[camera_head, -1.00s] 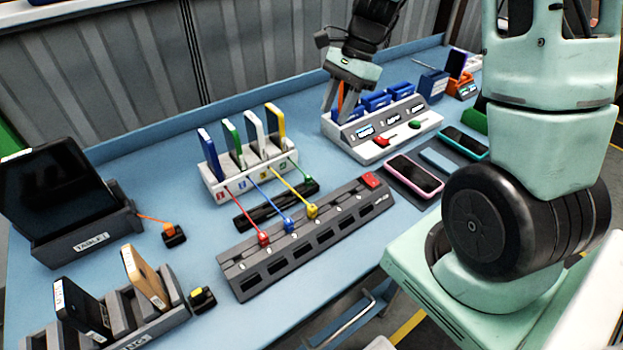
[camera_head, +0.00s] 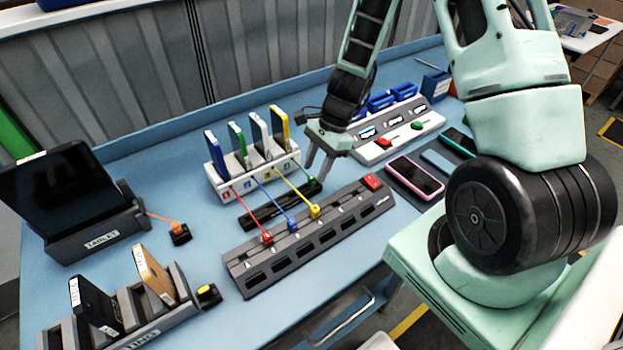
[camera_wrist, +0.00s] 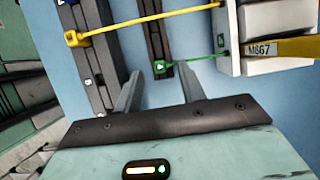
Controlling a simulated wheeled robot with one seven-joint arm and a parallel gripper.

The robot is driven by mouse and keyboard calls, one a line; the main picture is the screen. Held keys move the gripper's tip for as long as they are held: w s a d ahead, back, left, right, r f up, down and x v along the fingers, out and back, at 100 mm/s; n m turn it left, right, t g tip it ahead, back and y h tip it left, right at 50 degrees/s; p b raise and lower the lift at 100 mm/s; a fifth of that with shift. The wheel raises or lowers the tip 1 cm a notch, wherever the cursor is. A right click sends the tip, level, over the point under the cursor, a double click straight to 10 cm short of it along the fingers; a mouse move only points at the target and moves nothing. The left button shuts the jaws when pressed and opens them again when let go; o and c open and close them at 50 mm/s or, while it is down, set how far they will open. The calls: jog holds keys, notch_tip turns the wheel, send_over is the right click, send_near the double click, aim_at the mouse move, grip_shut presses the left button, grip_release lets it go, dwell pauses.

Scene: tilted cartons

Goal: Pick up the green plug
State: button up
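The green plug (camera_wrist: 161,68) shows in the wrist view at the end of a thin green cable, on a narrow black strip (camera_wrist: 153,30). The cable runs right to a white hub (camera_wrist: 229,40). My gripper (camera_wrist: 161,74) is open, with one finger on each side of the plug in the wrist view. I cannot tell how far above the plug the fingertips are. In the head view my gripper (camera_head: 319,168) points down by the right end of the black strip (camera_head: 262,211).
The white hub (camera_head: 222,187) holds several upright coloured devices. Red (camera_head: 267,237), blue (camera_head: 292,224) and yellow (camera_head: 315,211) plugs sit on the grey power strip (camera_head: 310,243), close in front. A white console (camera_head: 372,154) and a pink-edged phone (camera_head: 415,178) lie to the right.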

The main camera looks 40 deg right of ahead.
aim_at(313, 177)
jog(key=shift+x, duration=1.15)
grip_shut()
jog(key=shift+r, duration=0.1)
notch_tip(313, 177, up, 10)
jog(key=b, duration=0.1)
jog(key=shift+r+p, duration=0.7)
jog(key=shift+p, duration=0.1)
dwell(0.4)
jog(key=shift+r+p, duration=1.4)
jog(key=shift+p, duration=0.05)
